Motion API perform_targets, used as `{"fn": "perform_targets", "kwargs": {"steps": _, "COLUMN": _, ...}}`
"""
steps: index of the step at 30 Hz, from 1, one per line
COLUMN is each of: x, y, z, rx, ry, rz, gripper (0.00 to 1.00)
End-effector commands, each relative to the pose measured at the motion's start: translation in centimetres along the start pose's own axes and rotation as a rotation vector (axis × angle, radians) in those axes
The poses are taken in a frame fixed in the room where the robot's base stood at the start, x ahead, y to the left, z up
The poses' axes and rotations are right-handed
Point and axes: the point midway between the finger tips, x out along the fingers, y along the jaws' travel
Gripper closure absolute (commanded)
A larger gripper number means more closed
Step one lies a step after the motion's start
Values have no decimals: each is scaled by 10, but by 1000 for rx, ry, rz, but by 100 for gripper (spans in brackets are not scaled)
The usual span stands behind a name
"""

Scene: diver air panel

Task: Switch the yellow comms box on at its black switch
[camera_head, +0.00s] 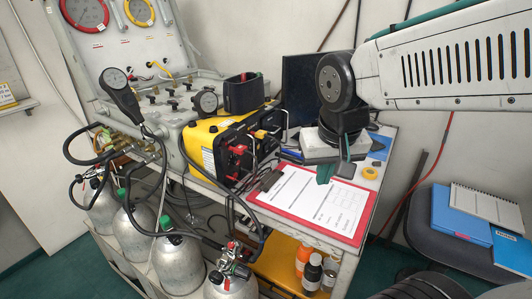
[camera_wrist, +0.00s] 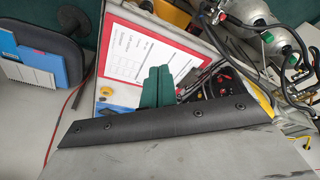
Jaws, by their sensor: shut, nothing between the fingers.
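The yellow comms box (camera_head: 203,138) stands on the bench in the head view, its dark front panel facing right with red and yellow fittings. I cannot make out the black switch among the dark parts. In the wrist view only a yellow edge of the box (camera_wrist: 264,101) and part of its dark panel show, partly hidden by my wrist. My gripper (camera_head: 326,173) has green fingers, shut and empty, pointing down above the clipboard, right of the box and apart from it. The fingers also show in the wrist view (camera_wrist: 157,86).
A red clipboard (camera_head: 352,233) with white paper lies on the bench in front of the box. Cables and hoses hang by the panel. Gas cylinders (camera_head: 178,262) stand at the left below. Bottles (camera_head: 312,273) are on a yellow shelf. A chair with blue folders (camera_head: 462,213) is at right.

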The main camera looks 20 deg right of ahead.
Motion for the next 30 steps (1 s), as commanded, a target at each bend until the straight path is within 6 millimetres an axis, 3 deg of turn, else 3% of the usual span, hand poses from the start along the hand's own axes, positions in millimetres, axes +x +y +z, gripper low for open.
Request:
{"fn": "perform_targets", "kwargs": {"steps": 1, "x": 16, "y": 3, "z": -25, "rx": 81, "ry": 31, "rz": 14, "gripper": 100}}
{"fn": "perform_targets", "kwargs": {"steps": 6, "x": 67, "y": 15, "z": -114, "rx": 367, "ry": 201, "rz": 2, "gripper": 100}}
{"fn": "perform_targets", "kwargs": {"steps": 12, "x": 139, "y": 28, "z": -197, "rx": 669, "ry": 360, "rz": -124, "gripper": 100}}
{"fn": "perform_targets", "kwargs": {"steps": 15, "x": 177, "y": 33, "z": -228, "rx": 807, "ry": 410, "rz": -223, "gripper": 100}}
{"fn": "perform_targets", "kwargs": {"steps": 22, "x": 243, "y": 37, "z": -263, "rx": 1039, "ry": 432, "rz": -448, "gripper": 100}}
{"fn": "perform_targets", "kwargs": {"steps": 30, "x": 263, "y": 37, "z": -271, "rx": 1122, "ry": 423, "rz": -545, "gripper": 100}}
